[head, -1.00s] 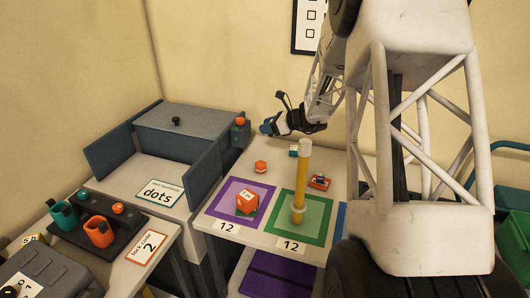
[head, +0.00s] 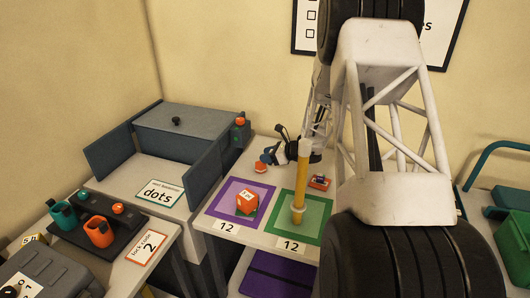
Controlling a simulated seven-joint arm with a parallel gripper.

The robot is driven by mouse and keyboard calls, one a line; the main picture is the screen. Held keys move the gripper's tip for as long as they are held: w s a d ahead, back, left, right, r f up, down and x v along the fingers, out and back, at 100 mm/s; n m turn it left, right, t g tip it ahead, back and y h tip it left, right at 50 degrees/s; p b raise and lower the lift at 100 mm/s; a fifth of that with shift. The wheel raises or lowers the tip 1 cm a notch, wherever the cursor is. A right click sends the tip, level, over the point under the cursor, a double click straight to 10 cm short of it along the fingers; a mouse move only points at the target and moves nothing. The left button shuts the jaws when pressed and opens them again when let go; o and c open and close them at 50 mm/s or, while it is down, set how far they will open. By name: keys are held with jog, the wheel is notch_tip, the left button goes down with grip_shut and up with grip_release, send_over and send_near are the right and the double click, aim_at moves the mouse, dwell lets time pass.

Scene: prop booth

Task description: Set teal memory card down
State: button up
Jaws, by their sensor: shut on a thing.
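My gripper (head: 271,155) is low over the back of the white table, behind the purple mat (head: 221,211). An orange piece (head: 261,167) lies just below the fingertips in the picture. I cannot tell whether the fingers touch the table.
An orange block (head: 246,202) stands on the purple mat. A tall yellow post (head: 301,180) rises from the green mat (head: 313,228), right of the gripper. A red piece (head: 319,183) lies behind that mat. A grey box with open side panels (head: 188,130) stands left.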

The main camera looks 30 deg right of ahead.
jog(key=w+d, duration=0.1)
jog(key=w, duration=0.4)
jog(key=w+d+f, duration=0.1)
jog(key=w+d, duration=0.1)
jog(key=w, duration=0.3)
jog(key=w+d, duration=0.1)
jog(key=w, duration=0.4)
jog(key=shift+w+d+f, duration=0.15)
jog(key=shift+d+f, duration=0.1)
jog(key=shift+f, duration=1.75)
jog(key=shift+f, duration=0.15)
jog(key=o, duration=0.9)
jog(key=shift+r, duration=0.2)
